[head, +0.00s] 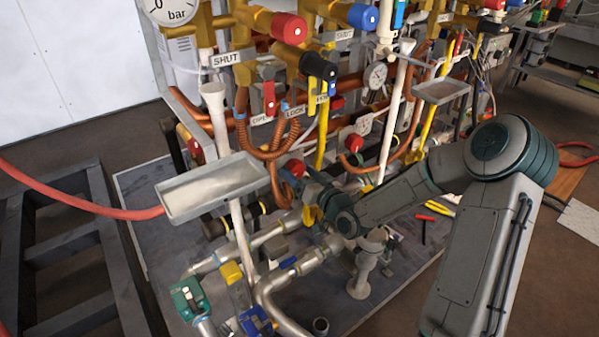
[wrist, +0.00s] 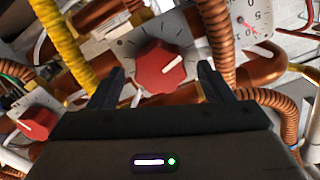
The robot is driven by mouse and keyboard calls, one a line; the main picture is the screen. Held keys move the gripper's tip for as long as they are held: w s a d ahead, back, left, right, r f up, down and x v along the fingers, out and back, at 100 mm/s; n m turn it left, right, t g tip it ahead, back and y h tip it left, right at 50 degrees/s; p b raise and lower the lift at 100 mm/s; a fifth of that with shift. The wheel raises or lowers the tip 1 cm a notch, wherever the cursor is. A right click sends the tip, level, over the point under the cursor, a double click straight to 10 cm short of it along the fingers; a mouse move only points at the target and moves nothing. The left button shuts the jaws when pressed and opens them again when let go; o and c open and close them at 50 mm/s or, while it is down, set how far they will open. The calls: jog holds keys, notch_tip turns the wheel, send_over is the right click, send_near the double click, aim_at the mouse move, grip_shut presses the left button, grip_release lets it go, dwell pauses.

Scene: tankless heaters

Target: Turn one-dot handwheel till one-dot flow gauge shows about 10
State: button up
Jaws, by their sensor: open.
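In the wrist view a red handwheel (wrist: 163,69) with a white pointer line sits on a pale plate with tick marks. The fingers of my gripper (wrist: 160,72) are open, one on each side of it, and I see no clear contact. A white dial gauge (wrist: 256,20) is cut off at the top right; its reading is unclear. In the head view my gripper (head: 318,197) is low among the pipes, partly hidden by my arm, near a red knob (head: 295,168).
A second red knob (wrist: 37,122) is at lower left in the wrist view. Corrugated copper hoses (wrist: 215,35) and a yellow hose (wrist: 62,45) run close to the fingers. In the head view a grey tray (head: 215,187) stands left of my gripper, with another small gauge (head: 376,76) above.

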jog(key=p+v, duration=0.1)
jog(key=v, duration=1.1)
jog(key=shift+s+d, duration=0.25)
jog(key=shift+s, duration=0.05)
jog(key=shift+p, duration=0.3)
jog(key=s+d+r+g+h+p, duration=0.3)
jog(key=d+r+g+h+p, duration=0.15)
jog(key=r+p, duration=0.3)
jog(key=s+d+r+g+h+p, duration=0.3)
jog(key=s+r+g+h+p, duration=0.1)
jog(key=r+h+p, duration=0.3)
jog(key=s+a+r+m+g+y+p, duration=0.1)
jog(key=s+r+p, duration=0.6)
jog(key=s+r, duration=0.7)
notch_tip(320, 180, up, 3)
jog(key=a+m+g, duration=0.1)
jog(key=g, duration=0.1)
jog(key=shift+s+a+f+m+g, duration=0.2)
jog(key=shift+s+a+m+g, duration=0.1)
jog(key=shift+s+a+g, duration=0.1)
jog(key=shift+w+y, duration=0.1)
jog(key=shift+y, duration=0.15)
